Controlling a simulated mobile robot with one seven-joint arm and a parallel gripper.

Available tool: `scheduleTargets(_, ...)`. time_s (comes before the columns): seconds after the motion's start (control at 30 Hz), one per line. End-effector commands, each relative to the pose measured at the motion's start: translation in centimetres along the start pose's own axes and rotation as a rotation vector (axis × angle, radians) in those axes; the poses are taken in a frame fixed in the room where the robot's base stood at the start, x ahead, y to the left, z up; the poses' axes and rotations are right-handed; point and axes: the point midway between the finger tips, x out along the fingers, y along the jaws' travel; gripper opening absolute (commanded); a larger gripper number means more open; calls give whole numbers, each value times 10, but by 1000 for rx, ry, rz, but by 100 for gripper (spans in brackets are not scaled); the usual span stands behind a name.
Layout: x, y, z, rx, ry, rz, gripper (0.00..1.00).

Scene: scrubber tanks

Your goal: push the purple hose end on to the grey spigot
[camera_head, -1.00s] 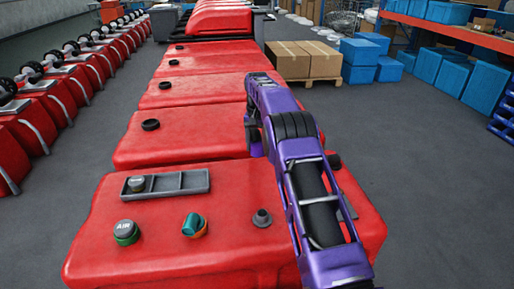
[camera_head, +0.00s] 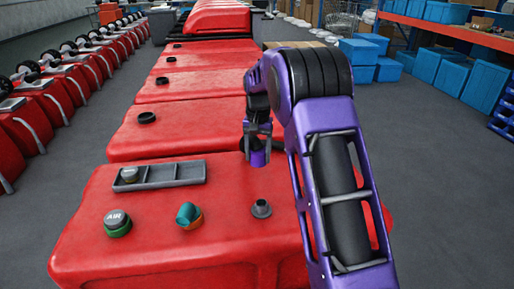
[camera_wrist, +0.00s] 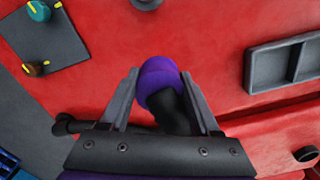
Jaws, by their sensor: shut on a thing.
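The purple hose end (camera_head: 259,158) is held in my gripper (camera_head: 257,133), pointing down behind the grey spigot (camera_head: 261,208). The spigot stands upright and bare on the nearest red tank top, apart from the hose end. In the wrist view, my gripper (camera_wrist: 160,88) has its two fingers on either side of the purple hose end (camera_wrist: 158,76), with the black hose running from it between the fingers. A round grey fitting, probably the spigot (camera_wrist: 146,4), is cut by the top edge there.
On the red tank (camera_head: 150,250) are a grey divided tray (camera_head: 180,182), a green-ringed AIR cap (camera_head: 117,222) and a teal elbow (camera_head: 187,212). A plate with two knobs (camera_wrist: 40,45) shows in the wrist view. My arm hides the tank's right side in the head view.

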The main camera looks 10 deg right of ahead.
Motion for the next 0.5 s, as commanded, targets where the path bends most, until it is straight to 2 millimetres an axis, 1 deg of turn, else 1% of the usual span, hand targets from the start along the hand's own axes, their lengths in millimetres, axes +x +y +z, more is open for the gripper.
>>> scheduleTargets(0.03,0,3,9,0,0,0,8)
scheduleTargets(0.5,9,25,80,0,0,0,8)
